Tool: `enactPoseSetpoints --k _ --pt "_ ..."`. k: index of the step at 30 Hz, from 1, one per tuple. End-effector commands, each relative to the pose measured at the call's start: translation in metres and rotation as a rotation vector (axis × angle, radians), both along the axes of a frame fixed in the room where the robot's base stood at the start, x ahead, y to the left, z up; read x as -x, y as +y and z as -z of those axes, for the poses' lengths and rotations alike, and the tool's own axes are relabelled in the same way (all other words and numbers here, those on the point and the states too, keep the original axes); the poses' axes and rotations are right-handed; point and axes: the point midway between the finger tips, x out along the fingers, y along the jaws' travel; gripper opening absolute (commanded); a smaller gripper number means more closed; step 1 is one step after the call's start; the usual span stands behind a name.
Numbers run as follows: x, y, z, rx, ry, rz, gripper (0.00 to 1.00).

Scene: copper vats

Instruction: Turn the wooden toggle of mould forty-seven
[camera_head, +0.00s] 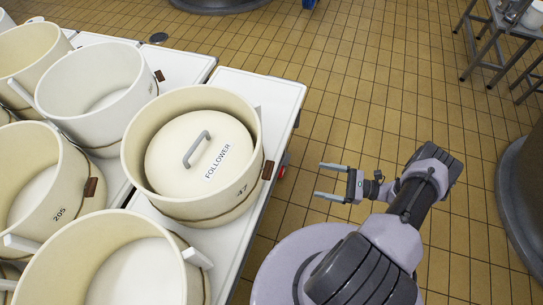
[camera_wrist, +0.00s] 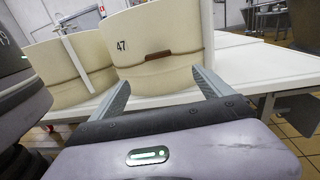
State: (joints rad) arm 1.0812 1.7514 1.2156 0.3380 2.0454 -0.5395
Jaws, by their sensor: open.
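Mould 47 (camera_head: 150,205) is a round cream tub on a white table, with a lid marked FOLLOWER (camera_head: 190,155) sitting inside it. Its brown wooden toggle (camera_head: 268,170) lies on the outer wall near the number 47, facing my arm. In the wrist view the toggle (camera_wrist: 158,55) lies roughly level on the wall, to the right of the number label. My gripper (camera_head: 320,180) is open and empty, over the floor to the right of the table, pointing left toward the mould. It is clearly apart from the toggle. The wrist view shows both fingers (camera_wrist: 160,85) spread below the toggle.
Other cream moulds stand close to the left, including mould 205 (camera_head: 65,190) with its own brown toggle (camera_head: 90,187). The white table edge (camera_head: 283,135) lies between my gripper and the mould. Tiled floor (camera_head: 370,90) is open behind. A metal stand (camera_head: 500,30) is far right.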

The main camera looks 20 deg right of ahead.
Motion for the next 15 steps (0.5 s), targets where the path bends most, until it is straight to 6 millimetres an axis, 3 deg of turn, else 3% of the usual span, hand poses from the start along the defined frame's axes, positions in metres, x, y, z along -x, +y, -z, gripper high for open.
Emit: enactPoseSetpoints --k 5,15 --pt "-0.017 0.032 -0.001 -0.004 0.002 -0.005 0.90" --pt "-0.067 0.120 0.001 -0.001 0.003 -0.008 0.90"
